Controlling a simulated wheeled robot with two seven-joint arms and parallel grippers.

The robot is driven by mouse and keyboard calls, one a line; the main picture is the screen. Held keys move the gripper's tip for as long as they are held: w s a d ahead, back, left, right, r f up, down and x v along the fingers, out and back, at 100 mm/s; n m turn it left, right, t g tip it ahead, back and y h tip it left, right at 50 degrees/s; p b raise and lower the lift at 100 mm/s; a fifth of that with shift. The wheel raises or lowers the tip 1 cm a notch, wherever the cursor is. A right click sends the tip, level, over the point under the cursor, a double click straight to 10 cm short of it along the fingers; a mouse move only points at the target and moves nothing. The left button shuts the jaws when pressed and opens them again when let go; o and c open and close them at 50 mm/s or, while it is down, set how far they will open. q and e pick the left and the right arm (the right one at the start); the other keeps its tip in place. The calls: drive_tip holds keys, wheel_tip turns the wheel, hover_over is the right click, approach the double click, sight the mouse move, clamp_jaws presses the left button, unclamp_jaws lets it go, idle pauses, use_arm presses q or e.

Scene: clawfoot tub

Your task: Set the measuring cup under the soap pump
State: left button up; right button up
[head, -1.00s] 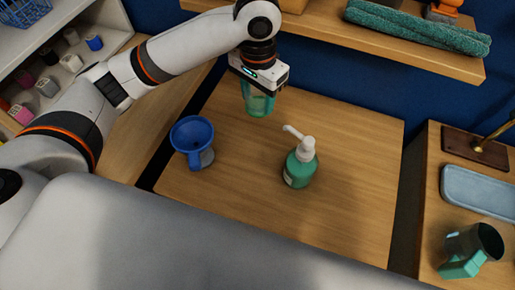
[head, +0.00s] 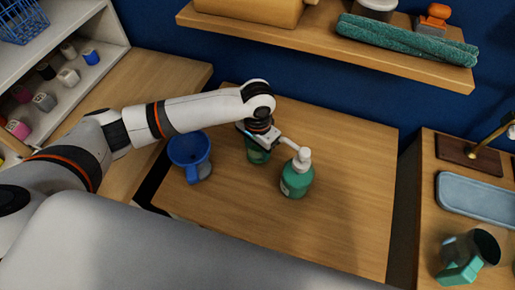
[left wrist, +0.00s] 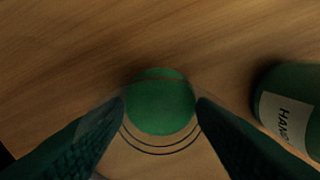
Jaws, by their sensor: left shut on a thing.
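The soap pump (head: 297,180) is a green bottle with a white pump head, upright on the wooden table. Its spout points left, towards my left gripper. My left gripper (head: 257,142) is shut on a clear, green-tinted cup (head: 258,157), seemingly the measuring cup, just left of the bottle. In the left wrist view the fingers (left wrist: 160,106) are on either side of the cup, whose green round (left wrist: 160,100) and dark ring lines show. The labelled bottle (left wrist: 290,108) stands to the right, apart from it. I cannot tell whether the cup touches the table. The right gripper is not in view.
A blue funnel-like vessel (head: 189,150) stands on the table at left. A shelf (head: 330,40) with a teal rolled towel (head: 405,40) is above the back. The right side table holds a blue tray (head: 478,197) and a grey-teal mug (head: 470,250). The table right of the pump is clear.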

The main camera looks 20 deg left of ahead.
use_arm(q)
drive_tip(key=shift+f, duration=0.85)
drive_tip(key=shift+f, duration=0.1)
drive_tip(key=o, duration=1)
drive_tip(key=shift+c, duration=0.2)
wheel_tip(320, 180, up, 12)
drive_tip(key=shift+r+b, duration=0.15)
drive_tip(key=shift+b, duration=0.4)
